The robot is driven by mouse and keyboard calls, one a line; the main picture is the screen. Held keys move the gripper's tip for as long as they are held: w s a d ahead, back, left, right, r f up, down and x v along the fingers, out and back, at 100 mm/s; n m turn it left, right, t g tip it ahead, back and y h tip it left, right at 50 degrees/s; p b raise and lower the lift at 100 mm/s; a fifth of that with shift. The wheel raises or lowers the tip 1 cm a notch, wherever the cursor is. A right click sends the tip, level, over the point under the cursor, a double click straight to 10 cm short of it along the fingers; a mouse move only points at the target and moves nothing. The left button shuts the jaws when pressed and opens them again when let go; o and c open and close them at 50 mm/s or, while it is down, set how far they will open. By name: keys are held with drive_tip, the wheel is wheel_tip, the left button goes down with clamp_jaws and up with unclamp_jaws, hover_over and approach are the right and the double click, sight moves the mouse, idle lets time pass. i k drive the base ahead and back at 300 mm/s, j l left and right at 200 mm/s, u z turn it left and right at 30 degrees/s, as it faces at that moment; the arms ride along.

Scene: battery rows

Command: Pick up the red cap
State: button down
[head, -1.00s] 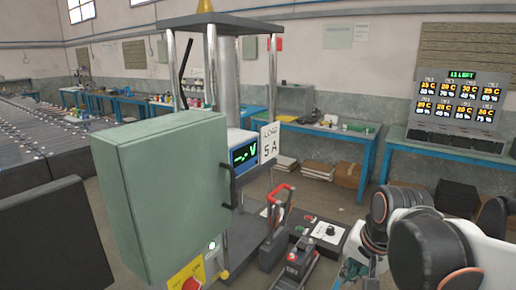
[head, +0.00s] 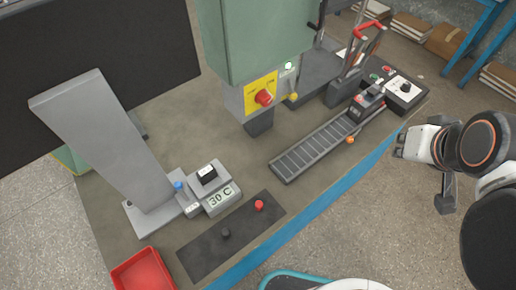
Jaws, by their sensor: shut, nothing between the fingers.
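The red cap (head: 259,205) is a small round piece on the dark mat (head: 205,250), at the mat's upper right. A black cap (head: 225,233) sits on the same mat, down and to the left of it. My gripper (head: 446,190) is at the right of the head view, over the floor beyond the bench's blue edge, well to the right of the red cap and apart from it. It is shut and empty, and partly hidden by my arm.
A red tray (head: 126,272) lies at the bench's lower left. A grey stand with a 30 C sign (head: 221,199) is behind the mat. A slatted track (head: 312,148) and a green cabinet with a red knob (head: 263,98) stand farther back. The bench between mat and track is clear.

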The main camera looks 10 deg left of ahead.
sight(259, 204)
drive_tip(key=u, duration=0.4)
drive_tip(key=j+u, duration=0.15)
drive_tip(key=u, duration=0.7)
